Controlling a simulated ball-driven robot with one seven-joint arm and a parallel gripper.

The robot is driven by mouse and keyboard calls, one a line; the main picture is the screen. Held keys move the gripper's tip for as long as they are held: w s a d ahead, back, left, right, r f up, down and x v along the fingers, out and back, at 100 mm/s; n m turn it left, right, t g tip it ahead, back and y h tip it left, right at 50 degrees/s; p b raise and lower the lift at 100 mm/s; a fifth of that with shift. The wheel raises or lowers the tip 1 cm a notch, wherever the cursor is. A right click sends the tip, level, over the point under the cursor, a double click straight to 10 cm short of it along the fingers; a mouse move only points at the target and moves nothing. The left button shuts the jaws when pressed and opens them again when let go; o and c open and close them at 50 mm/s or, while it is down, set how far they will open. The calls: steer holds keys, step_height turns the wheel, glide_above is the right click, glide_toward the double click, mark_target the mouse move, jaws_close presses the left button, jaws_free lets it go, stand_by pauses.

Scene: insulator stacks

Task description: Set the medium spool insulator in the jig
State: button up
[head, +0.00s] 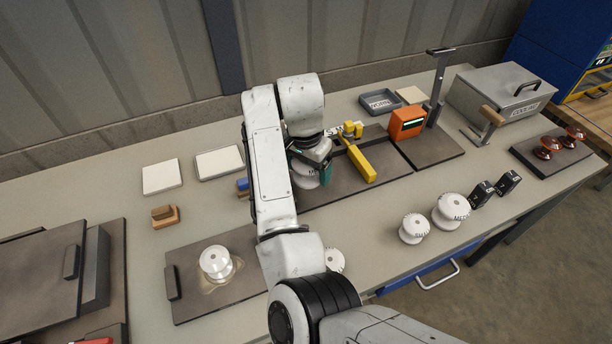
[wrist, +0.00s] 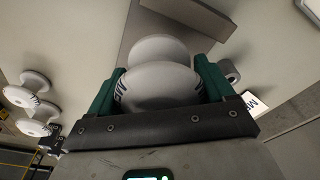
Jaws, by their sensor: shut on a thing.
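My gripper (head: 311,166) has green fingers and is shut on a white spool insulator (head: 306,179), over the dark jig plate (head: 322,191) at the table's middle. In the wrist view the held spool (wrist: 160,84) sits between both fingers, its two round flanges showing.
A smaller white spool (head: 413,228) stands beside the lettered one. Another (head: 333,260) is partly behind my arm. One spool (head: 215,262) stands on a left plate in a tan patch.

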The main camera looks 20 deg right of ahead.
mark_target(306, 178)
steer(key=shift+w+f, duration=0.7)
steer(key=shift+f, duration=0.05)
steer(key=shift+f+p, duration=0.45)
steer(key=shift+f, duration=1.2)
steer(key=shift+f, duration=0.15)
steer(key=o, duration=1.2)
steer(key=shift+o, duration=0.2)
steer(key=r, duration=0.4)
steer(key=a+r+b, duration=0.1)
steer(key=r, duration=0.7)
steer(key=shift+s+a+r+b, duration=0.15)
steer(key=shift+s+b, duration=0.15)
steer(key=shift+s, duration=0.05)
